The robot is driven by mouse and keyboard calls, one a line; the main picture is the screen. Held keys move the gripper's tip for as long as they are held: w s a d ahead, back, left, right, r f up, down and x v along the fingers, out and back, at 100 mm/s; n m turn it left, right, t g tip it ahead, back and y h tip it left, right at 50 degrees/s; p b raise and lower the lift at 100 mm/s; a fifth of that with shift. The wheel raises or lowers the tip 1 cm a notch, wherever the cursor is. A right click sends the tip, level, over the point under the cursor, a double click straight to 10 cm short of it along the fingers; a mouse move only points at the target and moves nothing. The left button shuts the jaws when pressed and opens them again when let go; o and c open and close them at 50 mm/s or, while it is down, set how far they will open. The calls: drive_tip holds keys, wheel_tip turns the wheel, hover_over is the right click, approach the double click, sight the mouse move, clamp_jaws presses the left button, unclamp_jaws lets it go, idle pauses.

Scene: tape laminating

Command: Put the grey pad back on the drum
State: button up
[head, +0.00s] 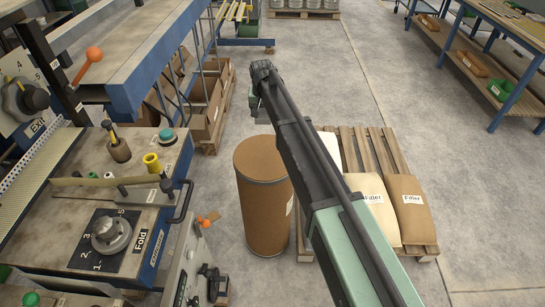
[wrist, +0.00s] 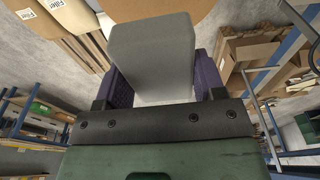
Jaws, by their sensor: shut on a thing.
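The grey pad (wrist: 152,58) is a plain block held between the purple fingers of my gripper (wrist: 158,82) in the wrist view. My gripper is shut on it. The drum (head: 262,205) is a tall brown cylinder standing on the floor at the middle of the head view, with a bare brown lid. In the wrist view the drum (wrist: 150,8) shows at the top edge, behind the far end of the pad. I cannot tell the gap between pad and drum.
A wooden pallet (head: 361,150) with filler sacks (head: 408,205) stands right of the drum. The machine bench (head: 130,220) with knobs and a handle is to the left. Cardboard boxes (head: 208,105) sit under a rack behind. Open concrete floor lies beyond the drum.

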sight(265, 154)
drive_tip(key=shift+w+f, duration=0.25)
drive_tip(key=shift+w, duration=0.15)
drive_tip(key=shift+s+f+b, duration=0.1)
drive_tip(key=shift+f+b, duration=0.2)
wheel_tip(265, 154, down, 20)
drive_tip(key=b, duration=1.9)
drive_tip(key=shift+r+b, duration=0.1)
drive_tip(key=shift+b, duration=0.3)
drive_tip(key=shift+r+p, duration=0.3)
drive_tip(key=shift+f, duration=0.1)
drive_tip(key=o, duration=0.4)
drive_tip(key=shift+f, duration=0.1)
drive_tip(key=o, duration=0.5)
drive_tip(key=shift+c, duration=0.2)
